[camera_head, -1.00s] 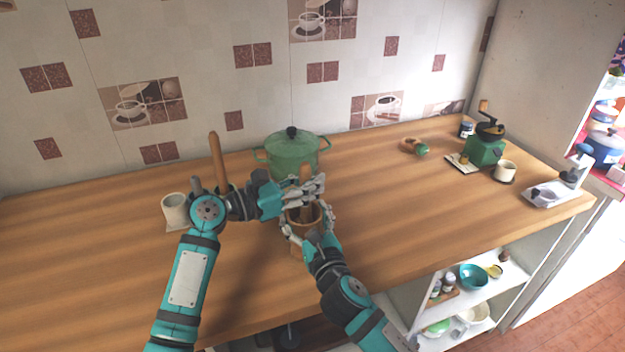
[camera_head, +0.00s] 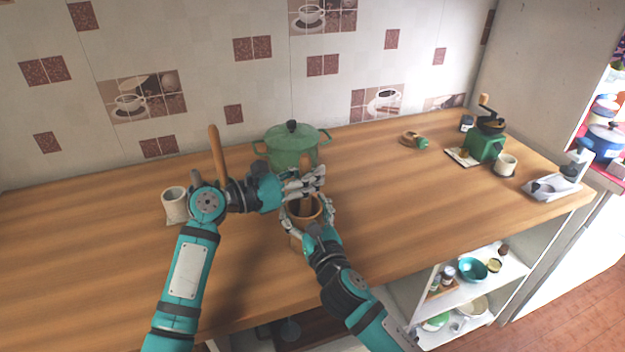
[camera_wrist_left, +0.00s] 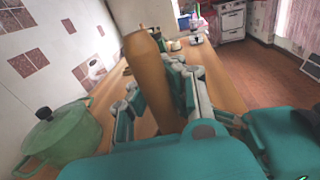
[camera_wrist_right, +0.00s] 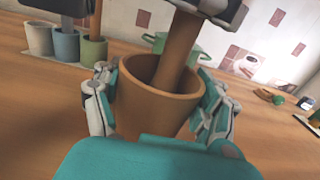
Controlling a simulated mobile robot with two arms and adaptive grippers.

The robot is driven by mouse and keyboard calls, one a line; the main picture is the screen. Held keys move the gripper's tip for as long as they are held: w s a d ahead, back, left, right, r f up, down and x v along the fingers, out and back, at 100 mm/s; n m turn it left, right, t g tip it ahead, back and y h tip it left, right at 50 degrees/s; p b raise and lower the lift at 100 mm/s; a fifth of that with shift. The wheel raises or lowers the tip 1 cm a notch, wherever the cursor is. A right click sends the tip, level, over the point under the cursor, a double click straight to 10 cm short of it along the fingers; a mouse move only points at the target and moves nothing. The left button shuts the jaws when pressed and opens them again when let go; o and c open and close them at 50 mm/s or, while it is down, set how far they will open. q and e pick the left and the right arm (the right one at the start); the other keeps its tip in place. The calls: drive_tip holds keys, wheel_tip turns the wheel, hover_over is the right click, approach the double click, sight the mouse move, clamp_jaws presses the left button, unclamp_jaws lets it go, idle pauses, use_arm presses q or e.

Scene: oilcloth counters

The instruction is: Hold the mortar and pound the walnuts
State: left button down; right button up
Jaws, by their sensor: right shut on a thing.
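The brown mortar (camera_head: 297,241) stands on the wooden counter. My right gripper (camera_head: 309,219) is shut on it, with fingers on both sides of its wall, as the right wrist view shows on the mortar (camera_wrist_right: 150,108). The wooden pestle (camera_wrist_right: 179,50) stands slightly tilted with its lower end inside the mortar. My left gripper (camera_head: 304,182), above the mortar, has its fingers closed around the pestle, whose upper part shows in the left wrist view (camera_wrist_left: 154,80). The walnuts are not visible; the mortar's bottom is hidden.
A green lidded pot (camera_head: 291,148) stands just behind the mortar. A cream cup (camera_head: 175,204) and a wooden-handled utensil (camera_head: 216,155) are at left, partly behind my left arm. A green grinder (camera_head: 485,147) and a mug (camera_head: 505,164) stand at right. The counter between is mostly clear.

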use_arm(q)
drive_tip(key=shift+s+a+r, duration=0.1)
drive_tip(key=shift+r, duration=0.15)
drive_tip(key=shift+s+a+r, duration=0.4)
drive_tip(key=shift+s+a, duration=0.05)
drive_tip(key=shift+a, duration=0.05)
drive_tip(key=shift+f, duration=0.4)
drive_tip(key=shift+f, duration=1.1)
drive_tip(key=shift+r, duration=1)
